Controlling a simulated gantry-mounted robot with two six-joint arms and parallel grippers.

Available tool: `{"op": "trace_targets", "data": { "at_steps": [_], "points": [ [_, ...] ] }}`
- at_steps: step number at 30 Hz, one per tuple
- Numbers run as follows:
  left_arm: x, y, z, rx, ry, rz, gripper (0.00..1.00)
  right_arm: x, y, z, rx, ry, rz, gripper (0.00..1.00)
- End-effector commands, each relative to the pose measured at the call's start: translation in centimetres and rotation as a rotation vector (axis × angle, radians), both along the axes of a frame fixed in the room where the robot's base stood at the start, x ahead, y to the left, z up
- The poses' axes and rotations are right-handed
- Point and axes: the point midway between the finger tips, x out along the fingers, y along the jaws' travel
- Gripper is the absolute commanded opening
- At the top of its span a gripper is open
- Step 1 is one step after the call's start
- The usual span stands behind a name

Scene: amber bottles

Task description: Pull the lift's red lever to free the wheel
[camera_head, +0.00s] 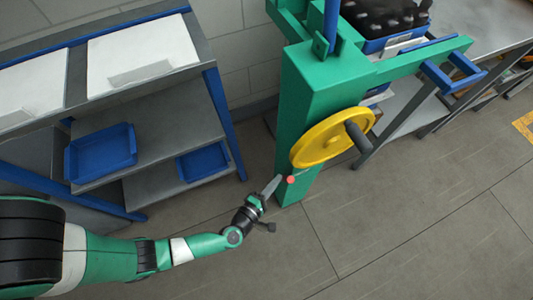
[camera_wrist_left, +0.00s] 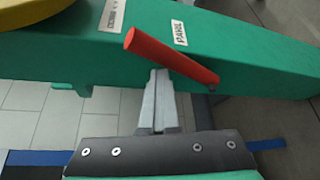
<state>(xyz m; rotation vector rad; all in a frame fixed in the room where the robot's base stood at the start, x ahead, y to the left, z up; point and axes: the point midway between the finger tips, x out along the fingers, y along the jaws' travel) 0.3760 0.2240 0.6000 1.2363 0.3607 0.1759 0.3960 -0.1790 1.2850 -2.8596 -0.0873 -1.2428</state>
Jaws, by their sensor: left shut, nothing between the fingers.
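The green lift post (camera_head: 308,88) stands in the middle of the head view, with a yellow wheel (camera_head: 322,140) and its dark handle (camera_head: 357,136) on its side. The red lever (camera_head: 291,179) shows as a small red end low on the post. In the left wrist view the lever (camera_wrist_left: 170,56) is a red rod slanting down to the right across the green post (camera_wrist_left: 240,60). My left gripper (camera_head: 276,182) is shut and empty. In the wrist view its fingertips (camera_wrist_left: 159,73) are just below the lever's middle; whether they touch it I cannot tell. My right gripper is out of view.
A label reading PAWL (camera_wrist_left: 180,34) is beside the lever. A grey shelf (camera_head: 160,140) with blue trays (camera_head: 101,152) stands left. A dark load in a blue crate (camera_head: 395,40) is at the back right. The floor (camera_head: 420,210) in front is clear.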

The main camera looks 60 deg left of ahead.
Motion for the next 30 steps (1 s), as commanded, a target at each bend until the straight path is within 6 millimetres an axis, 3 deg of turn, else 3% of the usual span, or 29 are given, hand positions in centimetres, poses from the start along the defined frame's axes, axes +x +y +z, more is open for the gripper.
{"op": "trace_targets", "data": {
  "at_steps": [12, 30],
  "points": [
    [0.18, -0.82, -0.43, -0.005, -0.002, -0.007, 0.0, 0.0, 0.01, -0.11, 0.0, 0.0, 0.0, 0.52],
    [0.09, -0.31, 0.24, -0.005, -0.003, -0.007, 0.0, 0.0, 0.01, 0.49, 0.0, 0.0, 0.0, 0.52]
  ]
}}
